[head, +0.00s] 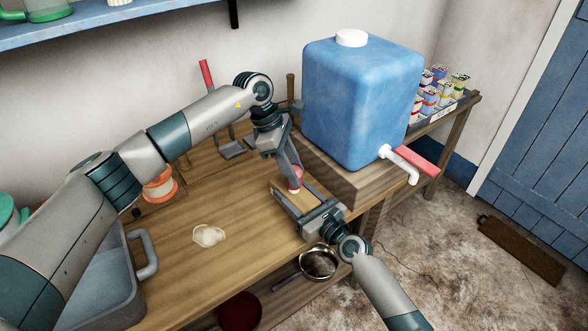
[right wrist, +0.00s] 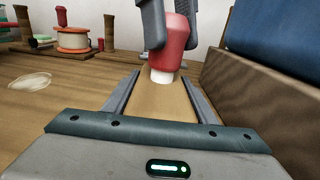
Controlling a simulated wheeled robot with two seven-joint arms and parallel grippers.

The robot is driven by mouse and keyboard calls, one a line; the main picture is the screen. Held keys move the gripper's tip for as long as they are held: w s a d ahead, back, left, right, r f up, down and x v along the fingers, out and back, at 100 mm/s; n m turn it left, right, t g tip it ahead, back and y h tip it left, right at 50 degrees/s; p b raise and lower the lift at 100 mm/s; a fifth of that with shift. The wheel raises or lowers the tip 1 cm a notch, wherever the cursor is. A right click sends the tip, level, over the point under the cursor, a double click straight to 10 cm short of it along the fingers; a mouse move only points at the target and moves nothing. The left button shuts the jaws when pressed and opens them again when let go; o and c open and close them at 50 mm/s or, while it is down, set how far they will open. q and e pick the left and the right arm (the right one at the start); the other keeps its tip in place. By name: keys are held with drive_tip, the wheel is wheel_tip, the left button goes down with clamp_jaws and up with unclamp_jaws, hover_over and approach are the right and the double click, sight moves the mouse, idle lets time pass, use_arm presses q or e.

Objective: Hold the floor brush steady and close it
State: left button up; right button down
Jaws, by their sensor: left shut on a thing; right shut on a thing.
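A tan, flat-sided container (right wrist: 160,97) with a white neck (right wrist: 162,77) and a red cap (right wrist: 172,45) is at the table's right part; the cap also shows in the head view (head: 296,174). It does not look like a floor brush. My right gripper (head: 292,200) is shut on the tan body, its fingers on both sides. My left gripper (head: 292,182) comes from above and is shut on the red cap. The cap sits at the top of the neck, with some white showing below it. I cannot tell whether it is seated. The left fingers partly hide the cap.
A blue tank (head: 360,100) with a white tap stands on a wooden block at right. A pale spill (head: 208,235) and an orange spool (head: 160,187) are on the table. A grey basin (head: 100,285) is front left. A metal pan (head: 318,262) is below the table edge.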

use_arm(q)
drive_tip(key=m+g, duration=0.1)
drive_tip(key=m, duration=0.3)
drive_tip(key=shift+m+g+y, duration=0.3)
drive_tip(key=shift+g+y, duration=0.1)
drive_tip(key=m+g+y, duration=0.1)
drive_tip(key=m, duration=0.4)
drive_tip(key=m+y, duration=0.2)
drive_tip(key=m, duration=0.3)
drive_tip(key=shift+g, duration=0.4)
drive_tip(key=m+y, duration=0.1)
drive_tip(key=m, duration=0.3)
drive_tip(key=shift+y, duration=0.3)
drive_tip(key=o, duration=1)
drive_tip(key=shift+r, duration=0.1)
drive_tip(key=shift+r, duration=2.15)
